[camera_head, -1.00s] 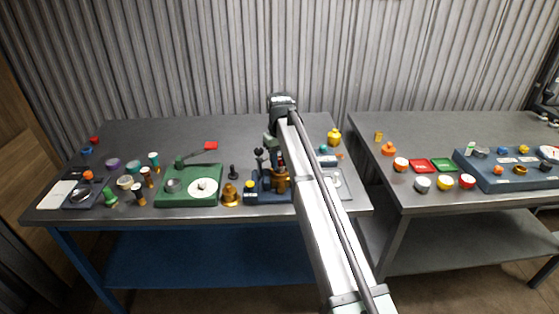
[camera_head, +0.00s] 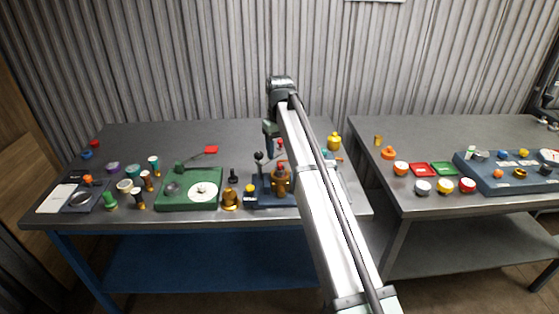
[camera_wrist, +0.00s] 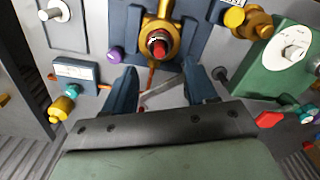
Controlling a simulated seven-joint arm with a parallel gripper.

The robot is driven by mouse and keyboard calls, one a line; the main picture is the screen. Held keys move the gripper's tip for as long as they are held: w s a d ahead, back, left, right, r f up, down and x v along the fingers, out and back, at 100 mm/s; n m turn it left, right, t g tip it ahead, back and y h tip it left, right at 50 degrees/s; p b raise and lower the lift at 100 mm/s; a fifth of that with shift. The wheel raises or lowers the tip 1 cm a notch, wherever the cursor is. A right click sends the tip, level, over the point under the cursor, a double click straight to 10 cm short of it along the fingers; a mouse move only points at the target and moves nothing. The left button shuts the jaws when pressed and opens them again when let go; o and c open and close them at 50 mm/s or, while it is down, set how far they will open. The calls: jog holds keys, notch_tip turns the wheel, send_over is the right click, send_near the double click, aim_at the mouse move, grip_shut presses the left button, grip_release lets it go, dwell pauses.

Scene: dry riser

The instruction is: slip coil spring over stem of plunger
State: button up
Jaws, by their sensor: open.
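My gripper (camera_wrist: 161,82) is open and empty in the wrist view, its two blue fingers apart. In the head view it hangs above the blue fixture (camera_head: 262,199) on the left table. A brass body (camera_head: 281,185) stands on this fixture. In the wrist view a red-tipped stem (camera_wrist: 159,47), which looks like the plunger, rises from the middle of the brass body (camera_wrist: 172,22), just beyond my fingertips and between them.
A green device with a white dial (camera_head: 203,190) stands left of the fixture, with a brass bell-shaped part (camera_head: 230,201) between them. A yellow knob (camera_head: 334,141) is at the table's back right. Bare table (camera_head: 150,138) lies behind. A second table (camera_head: 420,205) is at right.

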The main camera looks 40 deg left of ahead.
notch_tip(320, 180, up, 6)
dwell(0.4)
dwell(0.4)
jog(key=s+d+f+m+g, duration=0.2)
jog(key=d+f+m, duration=0.2)
jog(key=d+f, duration=1.95)
jog(key=s+d+f+m+g, duration=0.1)
jog(key=d+f+m, duration=0.3)
jog(key=d+f, duration=2)
jog(key=s+d+f+m+g, duration=0.1)
jog(key=s+d+f, duration=0.5)
jog(key=d, duration=0.2)
jog(key=s+d+f+m+g, duration=0.1)
jog(key=s+d+f+m, duration=0.1)
jog(key=s+d+f, duration=0.4)
jog(key=s+d+f+m+g, duration=0.1)
jog(key=s+d+f, duration=0.2)
jog(key=s+d, duration=0.2)
jog(key=s+d+f+m, duration=0.1)
jog(key=s+d+f, duration=0.2)
jog(key=s, duration=0.9)
jog(key=shift+s+d+m+g, duration=0.3)
jog(key=shift+d+g, duration=0.1)
jog(key=shift+d, duration=0.85)
